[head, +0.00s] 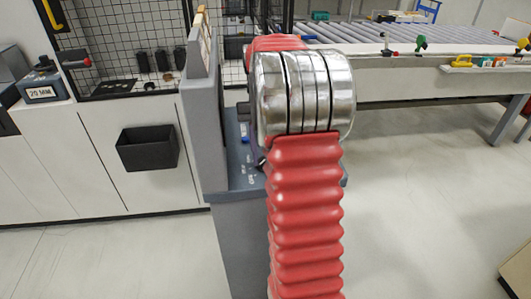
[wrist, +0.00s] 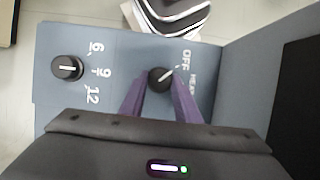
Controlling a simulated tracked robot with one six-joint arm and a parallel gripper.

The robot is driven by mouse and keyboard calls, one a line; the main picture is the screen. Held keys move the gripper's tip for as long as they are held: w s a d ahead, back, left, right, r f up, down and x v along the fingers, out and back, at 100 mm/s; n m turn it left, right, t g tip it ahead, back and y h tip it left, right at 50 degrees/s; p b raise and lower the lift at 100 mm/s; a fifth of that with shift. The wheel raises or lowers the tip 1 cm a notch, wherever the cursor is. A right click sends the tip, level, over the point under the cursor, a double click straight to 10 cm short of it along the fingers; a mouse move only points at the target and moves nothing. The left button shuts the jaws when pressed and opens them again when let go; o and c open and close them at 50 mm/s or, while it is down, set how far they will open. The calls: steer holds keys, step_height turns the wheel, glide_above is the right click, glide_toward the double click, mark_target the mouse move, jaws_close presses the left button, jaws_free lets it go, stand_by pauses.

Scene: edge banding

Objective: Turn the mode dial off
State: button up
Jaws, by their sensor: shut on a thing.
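The mode dial (wrist: 160,78) is a small black knob with a white pointer line on a grey-blue panel (wrist: 115,55), marked OFF and a partly hidden word that looks like HEAT. Its pointer slants up and right, toward the OFF side. My gripper (wrist: 159,82) has its two purple fingers at either side of the knob, shut on it. In the head view, my red sleeved arm and its silver rings hide the dial and most of the gripper; part of the grey control console (head: 240,240) shows beneath.
A second black dial (wrist: 67,68), marked 6, 9, 12, sits left on the panel. A raised grey wall (head: 203,120) borders the console. A black bin (head: 147,149) hangs on white cabinets at left.

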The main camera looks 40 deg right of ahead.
steer(key=shift+s, duration=0.15)
steer(key=o, duration=1)
steer(key=shift+o, duration=0.2)
steer(key=v, duration=1.3)
steer(key=shift+w+r, duration=0.25)
steer(key=shift+r, duration=0.1)
